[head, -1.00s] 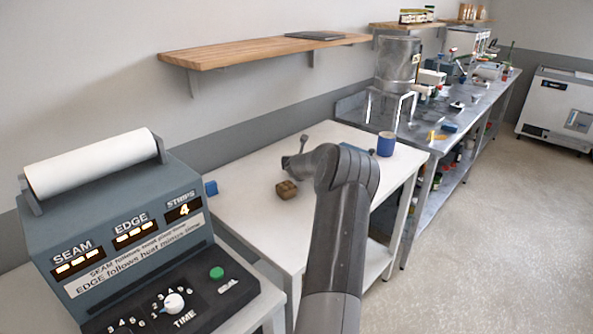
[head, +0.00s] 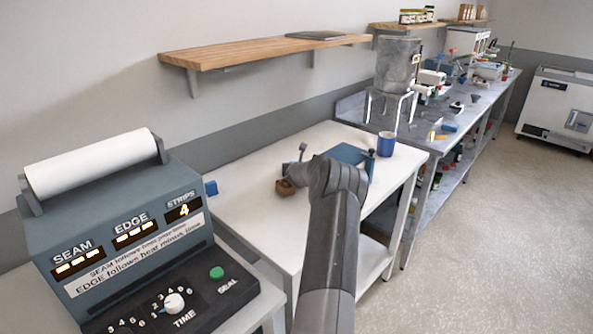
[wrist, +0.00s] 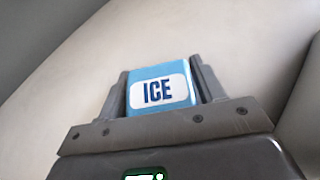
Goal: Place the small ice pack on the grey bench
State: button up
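In the wrist view the small light-blue ice pack (wrist: 158,74), with a white "ICE" label, sits between the two fingers of my gripper (wrist: 160,68). The fingers appear closed on its sides. A pale surface fills the background there. In the head view my arm hides the pack, and I cannot make out the fingertips. My arm reaches over a pale table (head: 252,215). A grey metal bench (head: 468,117) stands beyond it, along the wall.
A brown block (head: 286,188) and a blue mug (head: 386,144) are on the pale table. A blue flat thing (head: 347,153) is partly behind my arm. A wooden shelf (head: 250,52) overhangs the back.

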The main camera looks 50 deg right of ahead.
jog(key=c, duration=0.8)
